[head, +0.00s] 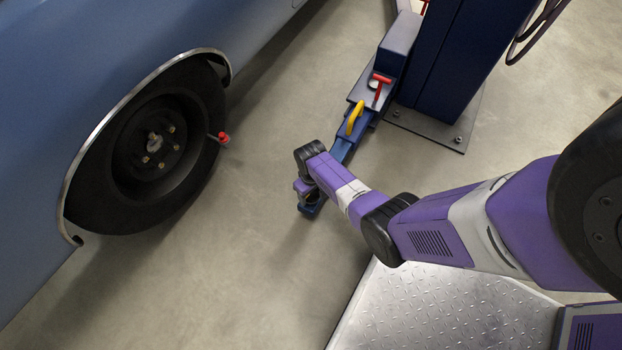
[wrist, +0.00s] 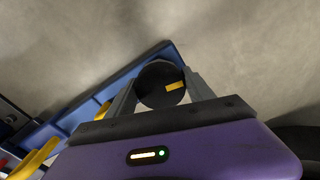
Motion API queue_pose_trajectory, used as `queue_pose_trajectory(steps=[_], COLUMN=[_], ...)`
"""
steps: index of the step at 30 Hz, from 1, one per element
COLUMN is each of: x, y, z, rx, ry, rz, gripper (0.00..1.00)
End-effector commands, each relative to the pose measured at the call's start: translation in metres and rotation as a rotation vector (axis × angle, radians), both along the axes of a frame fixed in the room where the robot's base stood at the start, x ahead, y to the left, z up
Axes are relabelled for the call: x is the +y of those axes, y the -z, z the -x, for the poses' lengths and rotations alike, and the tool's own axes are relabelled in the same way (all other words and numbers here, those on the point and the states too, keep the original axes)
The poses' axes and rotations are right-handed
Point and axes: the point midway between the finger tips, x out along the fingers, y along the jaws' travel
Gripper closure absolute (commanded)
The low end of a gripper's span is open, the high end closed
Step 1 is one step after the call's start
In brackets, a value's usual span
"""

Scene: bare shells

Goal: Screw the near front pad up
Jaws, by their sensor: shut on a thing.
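The near front pad (wrist: 160,90) is a black round disc with a yellow mark on its right side. It sits at the end of the blue lift arm (wrist: 95,98). My gripper (wrist: 162,80) is shut on the pad, one grey finger on each side. In the head view my gripper (head: 306,195) is at the outer end of the lift arm (head: 340,150), close above the floor. My wrist hides most of the pad there. How far the pad stands above the arm cannot be told.
A yellow handle (head: 355,117) and a red T-handle (head: 380,86) stand on the lift arm. The dark blue post (head: 455,65) rises behind. The blue car (head: 130,40) and its wheel (head: 155,145) are at left. Bare floor (head: 250,260) lies between.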

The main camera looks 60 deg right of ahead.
Motion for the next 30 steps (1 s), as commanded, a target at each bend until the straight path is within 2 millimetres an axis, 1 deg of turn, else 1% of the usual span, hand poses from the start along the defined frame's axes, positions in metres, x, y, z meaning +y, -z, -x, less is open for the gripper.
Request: queue_pose_trajectory(steps=[1,30], x=[0.0019,-0.0006], y=[0.0021,0.0029], z=[0.0039,0.0039], rx=[0.006,0.006], ry=[-0.045,-0.966], rz=[-0.003,-0.006], gripper=[0.79,0.80])
